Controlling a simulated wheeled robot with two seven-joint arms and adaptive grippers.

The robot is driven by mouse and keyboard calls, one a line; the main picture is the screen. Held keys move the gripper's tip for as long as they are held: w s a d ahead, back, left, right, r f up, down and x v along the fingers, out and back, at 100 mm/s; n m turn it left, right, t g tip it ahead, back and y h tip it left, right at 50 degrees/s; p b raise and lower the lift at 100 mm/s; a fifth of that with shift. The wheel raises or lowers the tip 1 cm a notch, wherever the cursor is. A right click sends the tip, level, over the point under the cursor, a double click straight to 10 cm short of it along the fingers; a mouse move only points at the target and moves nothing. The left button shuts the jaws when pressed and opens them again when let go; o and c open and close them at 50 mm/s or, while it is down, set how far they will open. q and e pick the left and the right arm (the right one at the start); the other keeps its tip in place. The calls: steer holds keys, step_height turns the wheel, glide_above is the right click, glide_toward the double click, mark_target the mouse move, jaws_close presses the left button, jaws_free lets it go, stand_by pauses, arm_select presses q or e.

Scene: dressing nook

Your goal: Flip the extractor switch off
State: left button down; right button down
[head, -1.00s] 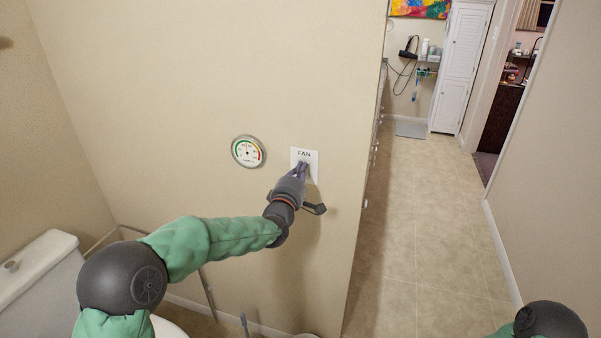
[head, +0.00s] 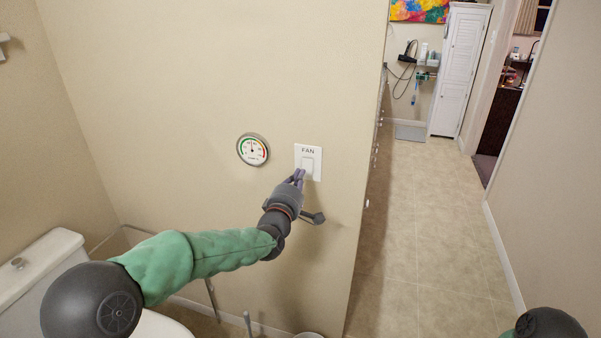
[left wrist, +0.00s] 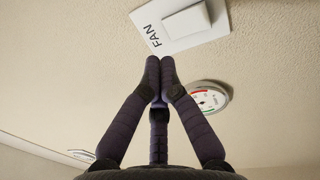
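The extractor switch is a white wall plate marked FAN (head: 315,172) with a rocker in its middle; it also shows in the left wrist view, with the plate (left wrist: 176,32) and its raised rocker (left wrist: 186,21). One side of the rocker stands out from the plate. My left gripper (head: 299,176) is just below and left of the rocker in the head view. In the left wrist view its fingertips (left wrist: 160,68) are together with nothing between them, and they look apart from the plate. My right gripper is not in view.
A round dial gauge (head: 253,149) hangs on the wall left of the plate. A white toilet tank (head: 40,265) is at the lower left. The wall ends just right of the plate, and open tiled floor (head: 430,220) runs beyond it.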

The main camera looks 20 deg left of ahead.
arm_select(q)
steer(key=s+r+p, duration=0.1)
steer(key=s, duration=0.6)
steer(key=shift+a, duration=0.15)
steer(key=s+d+f+m+g+h, duration=0.1)
steer(key=s+d+f+m+g, duration=0.15)
steer(key=f, duration=0.85)
steer(key=s+d+f+m+g, duration=0.1)
steer(key=s+f+m+g, duration=0.2)
steer(key=f, duration=0.8)
steer(key=s+d+f+m+g+h, duration=0.15)
steer(key=f+g, duration=0.25)
steer(key=f, duration=0.7)
steer(key=s+d+f+m+g, duration=0.2)
steer(key=s+f+m+g, duration=0.2)
steer(key=s+f, duration=0.6)
steer(key=s+d+f+m+g, duration=0.3)
steer(key=s+f, duration=0.8)
steer(key=s, duration=0.5)
steer(key=shift+m+g+h, duration=0.45)
steer(key=shift+m+g, duration=0.15)
steer(key=shift+g, duration=0.55)
